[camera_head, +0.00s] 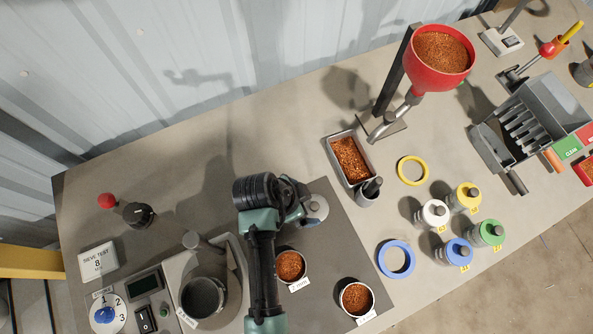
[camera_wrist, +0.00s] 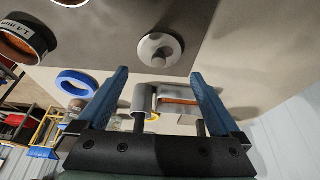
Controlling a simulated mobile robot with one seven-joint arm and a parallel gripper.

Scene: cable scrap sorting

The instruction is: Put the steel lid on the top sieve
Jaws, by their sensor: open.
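The steel lid (camera_head: 317,209) is a pale disc with a small dark knob, lying flat on the dark mat and partly hidden by my arm. It shows whole in the wrist view (camera_wrist: 161,50), beyond my fingertips. My gripper (camera_wrist: 158,74) is open with nothing between its blue fingers, apart from the lid. In the head view my gripper (camera_head: 300,212) is beside the lid, largely covered by my wrist. A round grey sieve (camera_head: 203,297) stands on the machine at lower left, open at the top, its inside dark.
Two sieves with copper granules (camera_head: 290,265) (camera_head: 356,298) stand on the mat. A granule tray (camera_head: 350,160), a grey cup (camera_head: 368,190), a yellow ring (camera_head: 412,170) and a blue ring (camera_head: 395,259) lie to the right.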

